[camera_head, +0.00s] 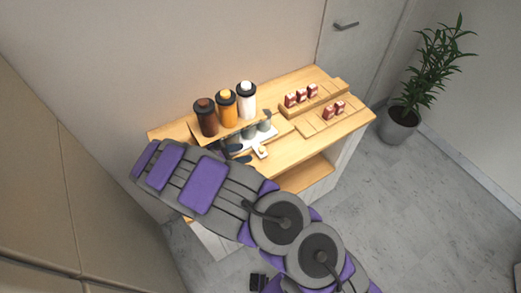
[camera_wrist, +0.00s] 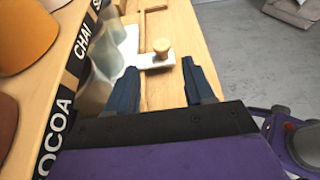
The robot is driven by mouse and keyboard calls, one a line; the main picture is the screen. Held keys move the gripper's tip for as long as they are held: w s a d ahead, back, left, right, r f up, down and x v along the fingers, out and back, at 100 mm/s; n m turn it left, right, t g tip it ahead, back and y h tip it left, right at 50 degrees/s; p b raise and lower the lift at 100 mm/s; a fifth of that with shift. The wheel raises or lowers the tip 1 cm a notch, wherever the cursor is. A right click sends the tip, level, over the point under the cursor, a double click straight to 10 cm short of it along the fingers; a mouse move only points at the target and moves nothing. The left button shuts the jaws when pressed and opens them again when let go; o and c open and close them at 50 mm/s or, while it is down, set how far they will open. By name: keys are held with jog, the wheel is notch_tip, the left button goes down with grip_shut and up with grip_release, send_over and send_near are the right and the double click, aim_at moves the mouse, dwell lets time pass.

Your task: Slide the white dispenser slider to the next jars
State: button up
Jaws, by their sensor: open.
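The white dispenser slider (camera_head: 254,146) lies on the wooden cart under the jar shelf, with glass cups standing on it. Its handle with a round wooden knob (camera_wrist: 162,46) sticks out toward the front. Three jars stand on the shelf: a dark brown one (camera_head: 207,118), an orange one (camera_head: 227,108) and a white one (camera_head: 246,98). My gripper (camera_wrist: 160,82) is open and empty in the wrist view. Its two dark fingers point toward the knob, which lies beyond the fingertips and between their lines. In the head view my arm partly covers the cart's left side.
The shelf edge (camera_wrist: 76,62) with COCOA and CHAI labels runs close along the left of my gripper. Red items (camera_head: 302,95) sit in wooden holders at the cart's right. A potted plant (camera_head: 400,122) stands on the floor beyond. The cart's front top is mostly clear.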

aim_at(262, 148)
jog(key=b+x, duration=0.1)
jog(key=x, duration=0.8)
jog(key=shift+d+b, duration=0.15)
jog(key=shift+b, duration=0.15)
grip_shut()
